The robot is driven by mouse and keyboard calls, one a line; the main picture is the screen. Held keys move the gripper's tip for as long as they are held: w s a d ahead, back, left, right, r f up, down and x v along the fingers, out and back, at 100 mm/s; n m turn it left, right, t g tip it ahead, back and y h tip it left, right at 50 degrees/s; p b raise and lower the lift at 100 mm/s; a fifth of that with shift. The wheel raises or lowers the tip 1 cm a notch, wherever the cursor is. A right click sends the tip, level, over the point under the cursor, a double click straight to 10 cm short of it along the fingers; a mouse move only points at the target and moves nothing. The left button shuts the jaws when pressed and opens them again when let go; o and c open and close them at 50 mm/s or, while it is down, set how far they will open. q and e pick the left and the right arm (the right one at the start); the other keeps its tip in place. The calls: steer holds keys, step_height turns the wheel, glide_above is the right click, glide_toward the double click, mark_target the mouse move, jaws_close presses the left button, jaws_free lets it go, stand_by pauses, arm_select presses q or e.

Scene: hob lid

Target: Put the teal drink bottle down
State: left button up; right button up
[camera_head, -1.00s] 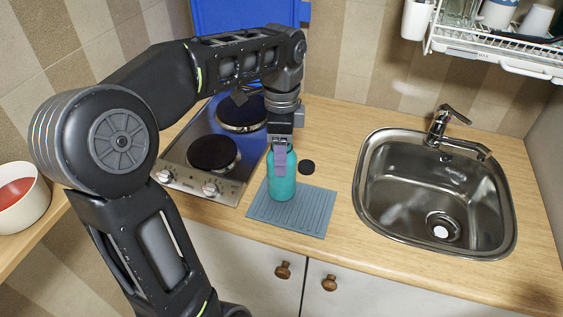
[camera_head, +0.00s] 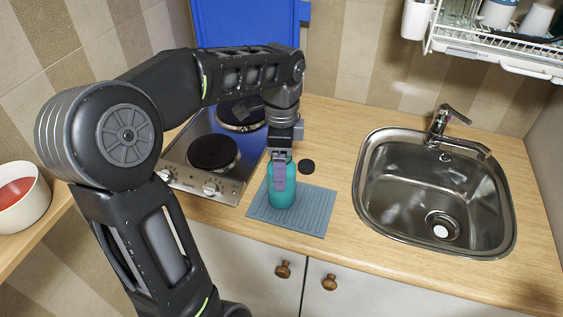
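The teal drink bottle (camera_head: 282,198) is upright over the blue-grey ribbed mat (camera_head: 315,212). Its base appears to be on the mat or just above it; I cannot tell which. My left gripper (camera_head: 280,172) reaches down from above with its fingers around the upper part of the bottle, and appears shut on it. The gripper hides the bottle's top. My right gripper is not in view.
The hob (camera_head: 213,160) with dark plates and knobs is left of the bottle, with a raised blue lid (camera_head: 245,25) behind. A black disc (camera_head: 307,166) lies behind the mat. The sink (camera_head: 437,195) is to the right. A bowl (camera_head: 20,197) stands at far left.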

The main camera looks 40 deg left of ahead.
arm_select(q)
step_height(320, 180, up, 12)
steer(key=p, duration=0.5)
steer(key=shift+r+p, duration=0.15)
steer(key=shift+p, duration=0.25)
stand_by(0.4)
